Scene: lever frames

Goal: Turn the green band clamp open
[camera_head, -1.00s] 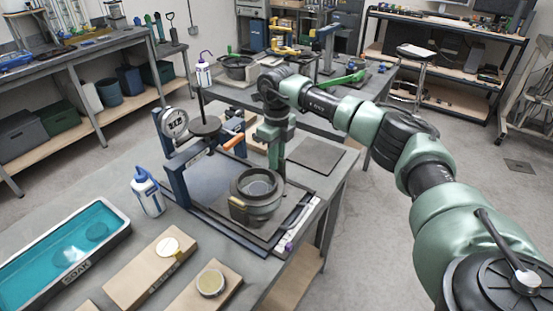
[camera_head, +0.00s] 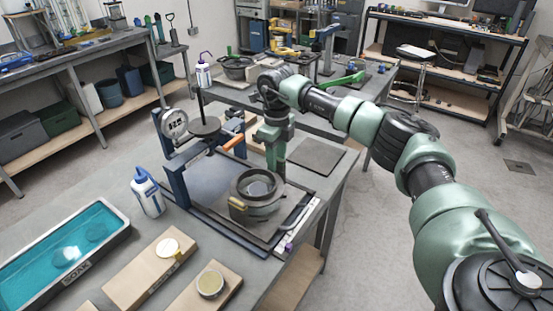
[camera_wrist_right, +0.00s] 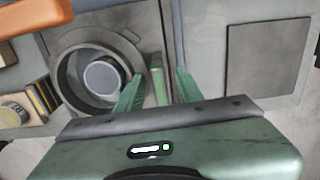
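A green upright strip (camera_wrist_right: 158,82), likely the lever of the green band clamp, shows in the right wrist view beside a dark ring-shaped mould (camera_wrist_right: 82,78) with a pale round piece inside. My right gripper (camera_wrist_right: 160,75) is open, with one green finger on each side of the strip and a visible gap to both. In the head view my right gripper (camera_head: 274,158) points down just behind the dark ring (camera_head: 256,208) on the tray. The strip cannot be made out there; the gripper may hide it. My left gripper is not in view.
A blue press frame (camera_head: 180,175) with an orange handle (camera_head: 234,143) stands left of my gripper. A grey mat (camera_head: 316,155) lies clear to the right. A white bottle (camera_head: 147,192), a teal soak tray (camera_head: 65,250) and wooden blocks (camera_head: 150,270) occupy the near left bench.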

